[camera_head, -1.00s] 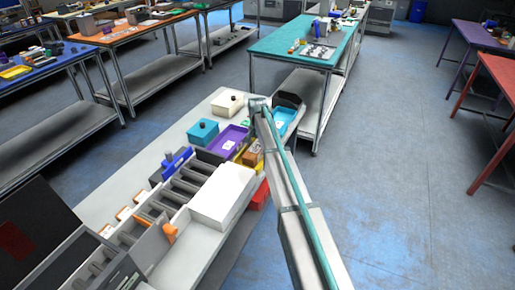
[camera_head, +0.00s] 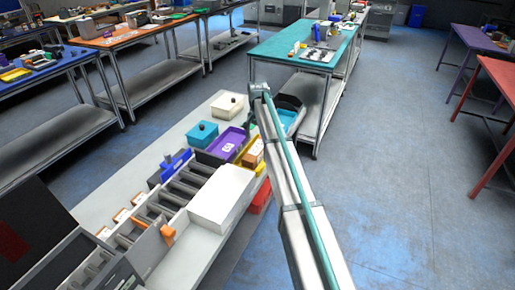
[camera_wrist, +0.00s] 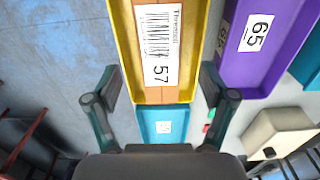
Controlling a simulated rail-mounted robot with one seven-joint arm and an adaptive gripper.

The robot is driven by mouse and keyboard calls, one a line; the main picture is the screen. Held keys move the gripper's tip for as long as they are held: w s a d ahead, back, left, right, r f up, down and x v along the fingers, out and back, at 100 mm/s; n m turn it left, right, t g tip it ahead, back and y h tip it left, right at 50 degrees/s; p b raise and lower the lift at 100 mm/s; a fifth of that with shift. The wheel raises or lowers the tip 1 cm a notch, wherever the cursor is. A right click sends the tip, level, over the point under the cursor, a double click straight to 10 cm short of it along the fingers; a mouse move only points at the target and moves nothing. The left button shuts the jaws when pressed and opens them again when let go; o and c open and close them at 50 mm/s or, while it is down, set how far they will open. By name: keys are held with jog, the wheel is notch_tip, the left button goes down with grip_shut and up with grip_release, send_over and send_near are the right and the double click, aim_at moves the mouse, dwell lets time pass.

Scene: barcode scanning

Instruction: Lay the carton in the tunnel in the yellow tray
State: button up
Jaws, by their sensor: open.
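A brown carton (camera_wrist: 165,88) with a white barcode label reading 57 lies in the yellow tray (camera_wrist: 207,45) in the wrist view. In the head view the carton (camera_head: 253,154) shows small, with the yellow tray (camera_head: 262,166) beside it. My gripper (camera_wrist: 162,76) is open and empty, its two fingers spread to either side of the tray's near end in the wrist view. I cannot tell its height above the tray. In the head view my gripper (camera_head: 250,122) is over the far trays. A white box-like housing (camera_head: 222,196), perhaps the tunnel, stands on the bench; its inside is hidden.
A purple tray (camera_wrist: 245,75) labelled 65 lies right of the yellow one, and a teal tray (camera_wrist: 165,112) adjoins its near end. A cream lidded box (camera_wrist: 280,138) stands at lower right. A red bin (camera_head: 262,197) is at the bench's right edge. Open floor lies further right.

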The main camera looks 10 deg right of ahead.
aim_at(257, 147)
notch_tip(257, 147, up, 5)
jog(key=shift+f+b, duration=0.1)
jog(key=shift+b, duration=0.3)
